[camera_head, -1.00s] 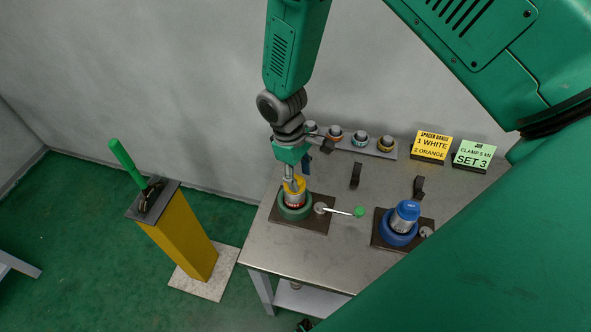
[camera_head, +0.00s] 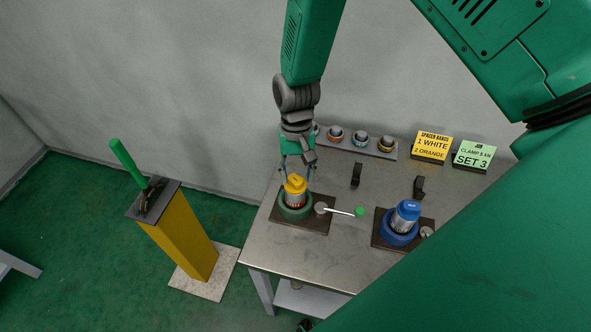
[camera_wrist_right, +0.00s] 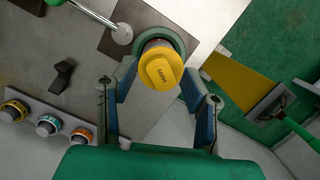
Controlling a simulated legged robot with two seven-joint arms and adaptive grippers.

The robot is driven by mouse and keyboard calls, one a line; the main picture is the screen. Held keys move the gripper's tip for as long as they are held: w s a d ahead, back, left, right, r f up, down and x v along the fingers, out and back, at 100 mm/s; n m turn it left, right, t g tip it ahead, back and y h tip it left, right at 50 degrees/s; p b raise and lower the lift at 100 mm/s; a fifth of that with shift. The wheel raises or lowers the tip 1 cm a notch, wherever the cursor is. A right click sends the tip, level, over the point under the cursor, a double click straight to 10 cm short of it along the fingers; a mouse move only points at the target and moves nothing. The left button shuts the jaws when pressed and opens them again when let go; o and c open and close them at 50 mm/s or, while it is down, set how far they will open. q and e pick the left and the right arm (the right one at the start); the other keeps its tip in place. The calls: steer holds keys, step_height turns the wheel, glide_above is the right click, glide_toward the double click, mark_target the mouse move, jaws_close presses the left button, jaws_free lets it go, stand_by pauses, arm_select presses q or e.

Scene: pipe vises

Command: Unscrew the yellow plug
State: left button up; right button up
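The yellow plug (camera_head: 295,184) sits on top of a metal pipe held upright in a green round vise (camera_head: 296,211) on the table. It also shows in the right wrist view (camera_wrist_right: 160,68). My right gripper (camera_head: 297,172) is just above the plug, pointing down, with its fingers apart. In the right wrist view, the open fingers (camera_wrist_right: 158,103) stand on either side and the plug lies between and beyond their tips, with gaps visible. My left gripper is not in view.
A lever with a green knob (camera_head: 359,211) sticks out right of the green vise. A blue vise with a blue-capped pipe (camera_head: 406,210) stands further right. Banded parts (camera_head: 360,138) sit on a rack behind, near two signs (camera_head: 431,146). A yellow pedestal (camera_head: 184,245) with a green-handled lever stands left.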

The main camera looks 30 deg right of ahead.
steer(key=m, duration=0.4)
steer(key=shift+a+m+t+y, duration=0.3)
steer(key=m, duration=0.4)
steer(key=shift+a+m+t, duration=0.1)
steer(key=shift+m+t, duration=0.2)
steer(key=m, duration=0.2)
steer(key=m+t, duration=0.1)
steer(key=m, duration=0.2)
steer(key=shift+w+m+y, duration=0.2)
steer(key=shift+m+y, duration=0.1)
steer(key=m+t, duration=0.1)
steer(key=m, duration=0.4)
steer(key=shift+w+m, duration=0.15)
steer(key=shift+m, duration=0.15)
steer(key=m+h, duration=0.1)
steer(key=m, duration=0.1)
steer(key=shift+w+m+t+b, duration=0.1)
steer(key=shift+m+t+b, duration=0.2)
steer(key=shift+m+b, duration=0.1)
steer(key=shift+w+f+m+b, duration=0.1)
steer(key=shift+m+b, duration=0.5)
steer(key=shift+m, duration=0.5)
steer(key=shift+h, duration=0.3)
